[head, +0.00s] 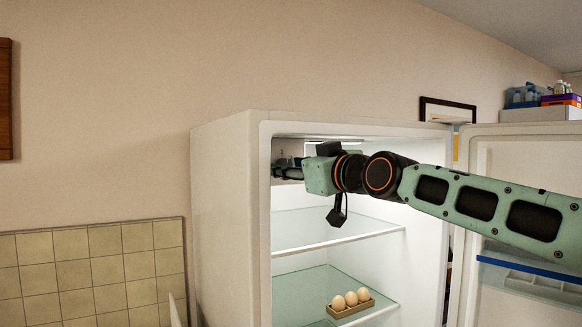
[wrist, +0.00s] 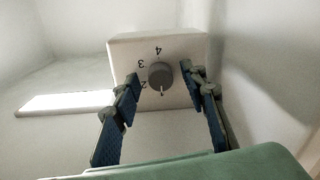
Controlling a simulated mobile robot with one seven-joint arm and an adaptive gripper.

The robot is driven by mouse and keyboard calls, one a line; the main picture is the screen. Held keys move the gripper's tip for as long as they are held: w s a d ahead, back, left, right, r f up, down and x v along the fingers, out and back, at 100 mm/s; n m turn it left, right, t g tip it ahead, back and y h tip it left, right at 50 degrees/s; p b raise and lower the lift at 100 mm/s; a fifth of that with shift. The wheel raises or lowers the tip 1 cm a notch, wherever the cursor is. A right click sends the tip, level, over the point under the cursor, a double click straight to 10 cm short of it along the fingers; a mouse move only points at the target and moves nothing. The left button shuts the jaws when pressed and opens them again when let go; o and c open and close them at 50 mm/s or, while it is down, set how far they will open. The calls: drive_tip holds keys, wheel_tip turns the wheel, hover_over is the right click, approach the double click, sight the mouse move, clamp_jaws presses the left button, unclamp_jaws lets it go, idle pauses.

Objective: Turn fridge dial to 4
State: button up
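The fridge dial (wrist: 160,75) is a round grey knob on a white box (wrist: 125,48) inside the fridge. The numbers 4, 3 and 2 show from above the knob round to its lower left. A small pale mark shows at the knob's lower edge; I cannot tell whether it is the pointer or a number. My gripper (wrist: 161,76) is open, with one finger to each side of the knob and visible gaps between. In the head view my gripper (head: 288,170) reaches into the fridge's upper left, and the dial is not clearly visible there.
The white fridge (head: 228,220) stands open, its door (head: 520,150) swung to the right. Glass shelves (head: 330,232) lie below my arm, and a carton of eggs (head: 350,303) sits on the lower one. Fridge walls close in around my gripper.

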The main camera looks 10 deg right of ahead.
clamp_jaws()
drive_tip(key=shift+f, duration=0.1)
